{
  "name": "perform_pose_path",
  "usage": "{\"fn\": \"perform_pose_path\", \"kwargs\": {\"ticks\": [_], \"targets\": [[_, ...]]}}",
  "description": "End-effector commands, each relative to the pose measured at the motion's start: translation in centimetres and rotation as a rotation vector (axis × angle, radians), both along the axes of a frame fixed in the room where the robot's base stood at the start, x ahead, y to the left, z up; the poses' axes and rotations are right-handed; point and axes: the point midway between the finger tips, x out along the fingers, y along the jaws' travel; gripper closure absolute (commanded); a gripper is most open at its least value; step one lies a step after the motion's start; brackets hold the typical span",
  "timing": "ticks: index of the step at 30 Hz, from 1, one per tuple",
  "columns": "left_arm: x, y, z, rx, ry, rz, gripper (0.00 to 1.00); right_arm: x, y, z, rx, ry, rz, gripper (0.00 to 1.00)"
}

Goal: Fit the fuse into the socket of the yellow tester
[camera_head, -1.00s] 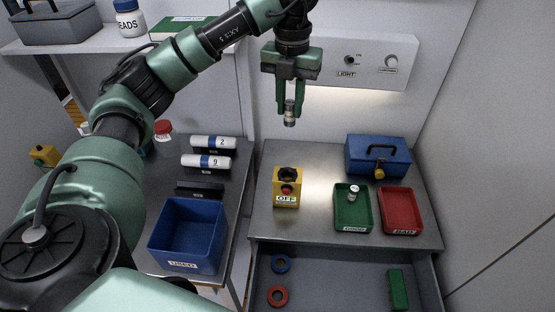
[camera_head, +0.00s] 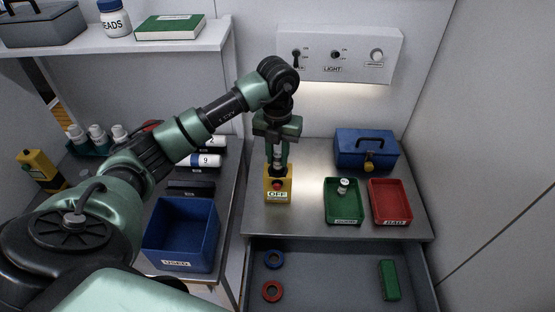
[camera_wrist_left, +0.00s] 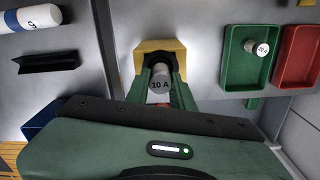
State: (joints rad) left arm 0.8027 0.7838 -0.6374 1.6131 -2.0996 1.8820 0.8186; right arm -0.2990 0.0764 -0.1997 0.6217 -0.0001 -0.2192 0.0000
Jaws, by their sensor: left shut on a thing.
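The yellow tester (camera_head: 278,196) stands on the metal worktop, with a red button and an "OFF" label on its front. My left gripper (camera_head: 277,162) points down directly over the tester's top and is shut on the fuse (camera_head: 277,154). The fuse looks upright. In the left wrist view its end, marked "10 A" (camera_wrist_left: 160,86), shows between the green fingers, with the yellow tester (camera_wrist_left: 152,47) behind. The socket is hidden by the gripper and fuse. I cannot tell whether the fuse's lower end is in it. My right gripper is not in view.
Right of the tester are a green tray (camera_head: 344,214) holding another fuse (camera_head: 343,185), a red tray (camera_head: 391,216) and a blue box (camera_head: 365,150). A blue bin (camera_head: 183,258) stands left. Below is an open drawer (camera_head: 335,275) with rings and a green block. A light panel (camera_head: 340,55) is behind.

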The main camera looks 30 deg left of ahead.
Motion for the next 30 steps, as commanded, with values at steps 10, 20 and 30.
{"fn": "perform_pose_path", "kwargs": {"ticks": [10, 20, 30], "targets": [[0.0, 0.0, -2.2, 0.0, 0.0, -0.001, 1.0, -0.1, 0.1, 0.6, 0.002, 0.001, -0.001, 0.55], [0.0, 0.0, -2.5, 0.0, 0.0, -0.001, 0.55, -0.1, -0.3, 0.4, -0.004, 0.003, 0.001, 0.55], [0.0, 0.0, -1.9, 0.0, -0.001, -0.001, 0.55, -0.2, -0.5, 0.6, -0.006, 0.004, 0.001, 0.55]]}}
